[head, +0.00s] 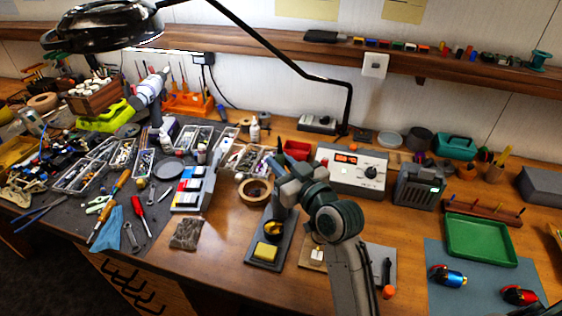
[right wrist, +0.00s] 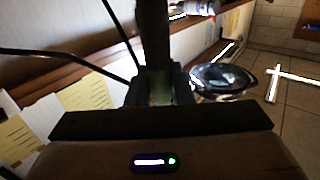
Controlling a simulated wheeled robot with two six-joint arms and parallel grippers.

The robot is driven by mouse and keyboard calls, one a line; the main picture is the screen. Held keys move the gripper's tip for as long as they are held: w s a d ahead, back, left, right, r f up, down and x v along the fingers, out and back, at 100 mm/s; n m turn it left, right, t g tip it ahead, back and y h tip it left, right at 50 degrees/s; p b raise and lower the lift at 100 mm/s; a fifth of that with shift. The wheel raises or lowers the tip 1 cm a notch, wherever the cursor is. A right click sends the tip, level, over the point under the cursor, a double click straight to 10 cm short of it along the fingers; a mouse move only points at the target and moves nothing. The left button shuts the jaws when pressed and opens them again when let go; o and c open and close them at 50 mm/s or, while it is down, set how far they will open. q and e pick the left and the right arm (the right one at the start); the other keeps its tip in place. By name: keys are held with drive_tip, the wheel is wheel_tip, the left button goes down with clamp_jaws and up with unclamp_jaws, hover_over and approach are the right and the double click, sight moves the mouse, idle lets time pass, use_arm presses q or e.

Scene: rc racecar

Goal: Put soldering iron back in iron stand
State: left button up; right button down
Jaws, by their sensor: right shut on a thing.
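My right gripper (head: 284,178) is above the back end of the iron stand, seen from behind its wrist in the head view. In the right wrist view the gripper (right wrist: 160,92) is shut on a dark, thick, rod-like thing, which looks like the soldering iron (right wrist: 155,40). Its tip is not clear, and the gripper and wrist hide most of it in the head view. The iron stand (head: 253,257) has a dark base, a yellow sponge (head: 266,251) at its front and a holder (head: 271,230) behind, partly hidden by my gripper. My left gripper is not in view.
A soldering station (head: 345,180) stands behind my right arm. A roll of tape (head: 255,192) lies left of the stand. A small plate with a dark, orange-ended tool (head: 388,275) lies right of my forearm. A lamp arm (head: 260,45) crosses above. Bare wood lies front-left of the stand.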

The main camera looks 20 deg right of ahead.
drive_tip(key=shift+f+b, duration=0.55)
drive_tip(key=shift+f, duration=0.25)
drive_tip(key=c, duration=1.2)
unclamp_jaws()
drive_tip(key=shift+s, duration=0.15)
drive_tip(key=shift+s+d, duration=0.2)
drive_tip(key=shift+s, duration=0.15)
drive_tip(key=shift+b+v, duration=0.55)
drive_tip(key=shift+v, duration=4.35)
